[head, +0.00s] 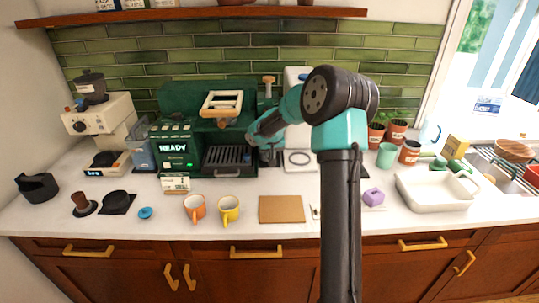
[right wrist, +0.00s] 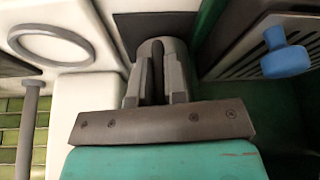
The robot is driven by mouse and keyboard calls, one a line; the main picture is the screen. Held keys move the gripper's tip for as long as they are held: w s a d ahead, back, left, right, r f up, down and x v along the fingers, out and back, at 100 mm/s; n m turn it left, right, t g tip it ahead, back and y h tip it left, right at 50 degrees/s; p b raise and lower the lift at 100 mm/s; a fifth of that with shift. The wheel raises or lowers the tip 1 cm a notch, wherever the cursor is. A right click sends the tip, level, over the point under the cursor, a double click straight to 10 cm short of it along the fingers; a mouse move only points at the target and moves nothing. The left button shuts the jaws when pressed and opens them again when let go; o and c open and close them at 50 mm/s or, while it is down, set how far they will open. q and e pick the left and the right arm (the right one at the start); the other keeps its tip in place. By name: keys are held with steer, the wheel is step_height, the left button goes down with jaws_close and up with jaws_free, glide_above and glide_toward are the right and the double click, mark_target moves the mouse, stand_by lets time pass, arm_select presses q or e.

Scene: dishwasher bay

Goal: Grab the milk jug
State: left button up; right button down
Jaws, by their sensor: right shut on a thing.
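My right arm reaches over the counter to the right side of the green coffee machine (head: 182,137). Its gripper (head: 268,150) is low beside the machine's drip grate, partly hidden by its own wrist. In the right wrist view the fingers (right wrist: 157,85) are shut on a narrow dark upright part, which looks like the handle of a grey rounded metal jug (right wrist: 160,46). The jug stands over a dark square mat (right wrist: 128,27). In the head view the jug is mostly hidden and hard to make out. My left gripper is not in view.
An orange mug (head: 195,207) and a yellow mug (head: 229,209) stand in front of the machine. A brown board (head: 282,209) lies right of them. A white scale (head: 299,160) is close right of the gripper. A white tray (head: 436,193) sits further right.

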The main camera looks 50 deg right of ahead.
steer(key=shift+s+a+r, duration=0.1)
steer(key=shift+r, duration=0.3)
steer(key=s+a, duration=0.3)
steer(key=s, duration=0.1)
steer(key=s+a, duration=0.3)
steer(key=s, duration=0.2)
steer(key=s+a, duration=0.3)
steer(key=s, duration=0.1)
steer(key=shift+s+a, duration=0.15)
steer(key=shift+s, duration=0.2)
steer(key=shift+s+a, duration=0.4)
steer(key=shift+s, duration=0.05)
steer(key=shift+a, duration=0.1)
